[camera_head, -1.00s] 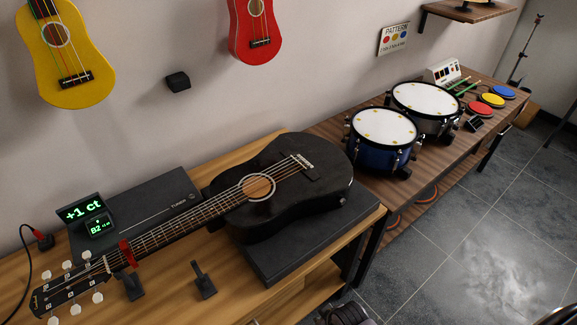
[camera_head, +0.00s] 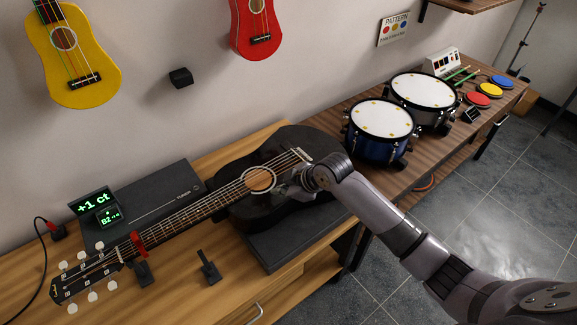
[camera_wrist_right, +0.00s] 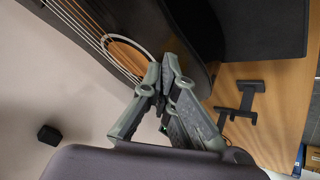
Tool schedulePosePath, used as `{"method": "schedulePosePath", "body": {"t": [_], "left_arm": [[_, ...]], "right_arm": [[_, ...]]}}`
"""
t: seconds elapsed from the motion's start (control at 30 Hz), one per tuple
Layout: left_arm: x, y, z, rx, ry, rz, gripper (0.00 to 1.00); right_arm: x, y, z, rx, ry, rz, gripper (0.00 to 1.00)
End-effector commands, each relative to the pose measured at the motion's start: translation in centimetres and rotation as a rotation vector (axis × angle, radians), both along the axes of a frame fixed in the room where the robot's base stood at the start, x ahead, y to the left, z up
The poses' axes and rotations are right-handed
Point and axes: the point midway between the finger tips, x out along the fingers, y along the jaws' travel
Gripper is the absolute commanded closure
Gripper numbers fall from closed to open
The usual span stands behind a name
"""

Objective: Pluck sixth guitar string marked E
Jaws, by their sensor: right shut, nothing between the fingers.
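The black acoustic guitar (camera_head: 300,139) lies on its back across a dark box on the wooden bench, its neck toward the lower left. Its strings (camera_head: 198,209) run over the round sound hole (camera_head: 258,180); the sixth string cannot be singled out at this size. My right gripper (camera_head: 288,184) is over the guitar body beside the sound hole, on its right. In the right wrist view, the gripper (camera_wrist_right: 167,62) is shut and empty. Its tips are near the sound hole's rim (camera_wrist_right: 148,52), to the side of the strings (camera_wrist_right: 82,20); contact cannot be told. My left gripper is not in view.
A display (camera_head: 94,203) reads "+1 ct" and a small tuner (camera_head: 108,217) reads B2. A red clamp (camera_head: 138,244) sits across the neck. A black stand (camera_head: 209,270) is in front. Drums (camera_head: 381,119) stand behind my right arm. Two small guitars hang on the wall.

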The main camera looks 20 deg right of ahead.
Motion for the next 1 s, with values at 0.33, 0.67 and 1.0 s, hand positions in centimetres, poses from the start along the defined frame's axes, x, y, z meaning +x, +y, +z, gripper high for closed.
{"method": "schedulePosePath", "body": {"t": [0.33,0.67,1.0], "left_arm": [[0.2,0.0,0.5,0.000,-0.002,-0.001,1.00],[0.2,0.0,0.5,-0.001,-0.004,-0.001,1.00],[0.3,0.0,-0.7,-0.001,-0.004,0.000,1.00]], "right_arm": [[9.2,-4.1,9.0,-0.080,-0.183,0.128,1.00],[9.7,-4.4,9.7,-0.084,-0.197,0.135,1.00],[9.6,-4.3,8.3,-0.083,-0.195,0.135,1.00]]}}
